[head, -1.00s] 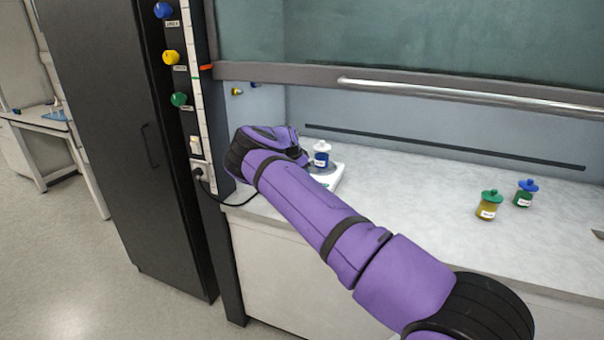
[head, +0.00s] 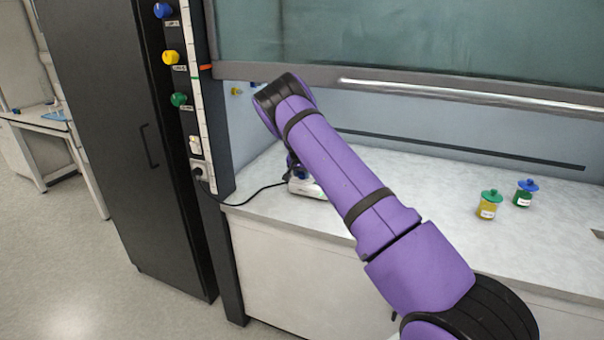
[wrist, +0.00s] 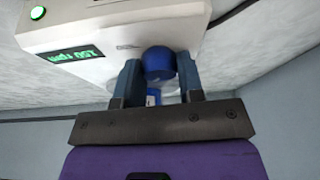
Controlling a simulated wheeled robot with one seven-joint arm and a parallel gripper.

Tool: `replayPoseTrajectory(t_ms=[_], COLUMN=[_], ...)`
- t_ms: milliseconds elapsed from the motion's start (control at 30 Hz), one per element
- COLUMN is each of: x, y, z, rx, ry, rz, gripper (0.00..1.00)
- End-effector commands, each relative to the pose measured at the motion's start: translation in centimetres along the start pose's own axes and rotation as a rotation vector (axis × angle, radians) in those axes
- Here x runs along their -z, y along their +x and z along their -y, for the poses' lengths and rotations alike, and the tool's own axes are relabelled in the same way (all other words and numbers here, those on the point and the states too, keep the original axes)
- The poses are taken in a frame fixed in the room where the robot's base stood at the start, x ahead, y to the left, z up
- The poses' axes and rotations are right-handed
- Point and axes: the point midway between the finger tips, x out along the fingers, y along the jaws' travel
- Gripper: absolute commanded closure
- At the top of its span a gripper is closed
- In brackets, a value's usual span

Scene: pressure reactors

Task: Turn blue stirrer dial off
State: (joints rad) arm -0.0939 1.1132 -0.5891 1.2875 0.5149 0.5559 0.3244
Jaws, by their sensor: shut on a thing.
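The white stirrer (wrist: 110,35) fills the upper part of the wrist view. Its display (wrist: 77,58) is lit green and seems to read 150 rpm. The blue stirrer dial (wrist: 158,62) is on its front face. My gripper (wrist: 159,72) is shut on the dial, with one finger on each side. In the head view the stirrer (head: 309,189) stands at the left of the bench, partly hidden by my arm. A small blue and white thing (wrist: 153,97) shows between my fingers, beyond the dial.
A lit green button (wrist: 38,12) is at the stirrer's corner. A yellow jar with green lid (head: 488,205) and a green jar with blue lid (head: 525,193) stand to the right on the bench (head: 400,185). A black cord (head: 255,194) runs to the left post.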

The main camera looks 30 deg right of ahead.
Motion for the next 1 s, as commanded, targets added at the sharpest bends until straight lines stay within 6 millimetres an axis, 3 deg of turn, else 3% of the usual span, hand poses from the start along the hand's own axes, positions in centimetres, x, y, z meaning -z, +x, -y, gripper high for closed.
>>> replayPoseTrajectory(t_ms=[500, 1000], x=[0.21, 0.07], y=[-0.07, -0.03], z=[-0.18, -0.06], rx=[0.158, 0.207], ry=[-0.374, -0.496], rz=[-0.002, -0.001], gripper=[0.88, 0.88])
